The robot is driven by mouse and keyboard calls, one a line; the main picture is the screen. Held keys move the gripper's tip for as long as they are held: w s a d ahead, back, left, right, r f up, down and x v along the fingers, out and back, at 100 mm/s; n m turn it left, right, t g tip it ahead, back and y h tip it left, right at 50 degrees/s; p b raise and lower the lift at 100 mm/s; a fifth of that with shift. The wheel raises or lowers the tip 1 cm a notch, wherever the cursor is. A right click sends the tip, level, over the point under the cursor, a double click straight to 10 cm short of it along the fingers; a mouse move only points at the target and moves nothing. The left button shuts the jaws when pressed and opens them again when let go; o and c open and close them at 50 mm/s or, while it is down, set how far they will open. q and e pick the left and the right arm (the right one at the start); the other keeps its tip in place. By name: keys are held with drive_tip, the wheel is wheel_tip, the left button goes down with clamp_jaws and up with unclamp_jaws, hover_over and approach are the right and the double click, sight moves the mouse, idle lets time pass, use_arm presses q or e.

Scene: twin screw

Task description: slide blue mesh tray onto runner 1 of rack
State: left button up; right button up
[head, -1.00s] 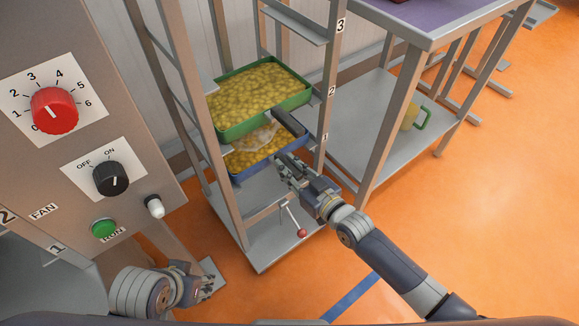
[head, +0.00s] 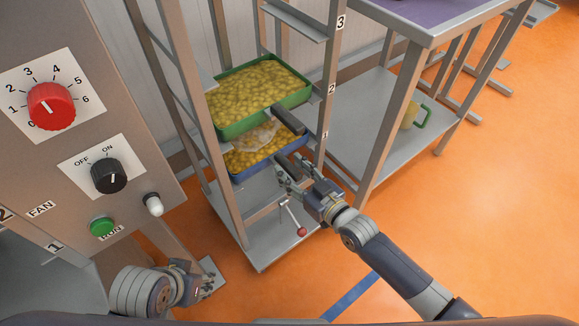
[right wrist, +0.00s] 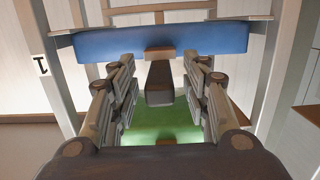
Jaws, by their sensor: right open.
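The blue mesh tray (head: 266,164), full of yellow pieces, sits in the rack (head: 235,205) at the level of the label 1 (head: 325,135), below the green tray (head: 265,122). Its front wall also shows in the right wrist view (right wrist: 215,40), with a dark handle (right wrist: 160,82) sticking out. My right gripper (head: 289,174) is open in front of the blue tray. In the right wrist view its fingers stand apart on either side of the handle, with gaps to it. My left gripper (head: 207,283) is low at the left, away from the rack; its jaws are unclear.
The green tray, also full of yellow pieces, has its own dark handle (head: 290,121). A red-knobbed lever (head: 301,231) is low on the rack. A control panel (head: 90,110) stands left, a table (head: 430,25) with a lower shelf right. Orange floor is free at right.

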drive_tip(key=v, duration=1)
drive_tip(key=shift+s+d, duration=0.2)
drive_tip(key=shift+s, duration=0.05)
use_arm(q)
drive_tip(key=shift+s, duration=0.1)
drive_tip(key=p+x, duration=0.1)
drive_tip(key=x, duration=0.2)
drive_tip(key=p+x, duration=0.2)
drive_tip(key=x, duration=0.1)
drive_tip(key=shift+s+d, duration=0.1)
drive_tip(key=shift+s, duration=0.15)
use_arm(e)
drive_tip(key=f+v, duration=0.1)
drive_tip(key=v, duration=0.8)
